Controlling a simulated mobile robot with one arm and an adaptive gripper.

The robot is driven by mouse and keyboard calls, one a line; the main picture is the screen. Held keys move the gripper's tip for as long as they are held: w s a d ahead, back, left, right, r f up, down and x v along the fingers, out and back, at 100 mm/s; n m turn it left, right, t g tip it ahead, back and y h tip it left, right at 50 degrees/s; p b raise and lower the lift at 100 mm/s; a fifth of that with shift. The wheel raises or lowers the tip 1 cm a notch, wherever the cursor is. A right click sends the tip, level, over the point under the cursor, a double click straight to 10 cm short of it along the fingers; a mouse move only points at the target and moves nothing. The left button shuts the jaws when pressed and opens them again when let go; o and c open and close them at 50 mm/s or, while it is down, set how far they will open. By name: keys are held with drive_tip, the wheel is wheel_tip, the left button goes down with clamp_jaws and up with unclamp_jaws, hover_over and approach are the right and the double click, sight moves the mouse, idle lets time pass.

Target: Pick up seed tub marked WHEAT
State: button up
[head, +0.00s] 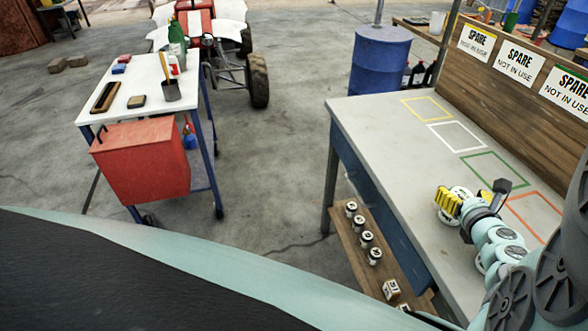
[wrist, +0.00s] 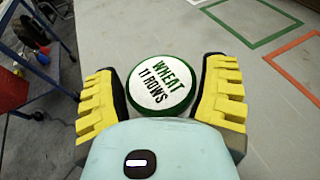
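The seed tub marked WHEAT (wrist: 161,84) shows in the wrist view as a round white lid with a green rim, reading "WHEAT 11 ROWS". It stands between the two yellow fingers of my gripper (wrist: 160,88). The fingers are spread wide on either side of the lid; I cannot tell whether they touch the tub's sides, which are hidden. In the head view my gripper (head: 468,203) is low over the grey bench at the right, and a white part of the tub (head: 460,191) shows between its fingers.
The grey bench (head: 385,118) has yellow, white, green and orange outlined squares. Small tubs (head: 366,238) stand on a wooden shelf below its front. A board with SPARE signs (head: 520,62) lines its back. A white cart (head: 140,78) with a red box (head: 145,160) stands at left.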

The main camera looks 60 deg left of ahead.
drive_tip(key=c, duration=0.8)
drive_tip(key=shift+r, duration=0.1)
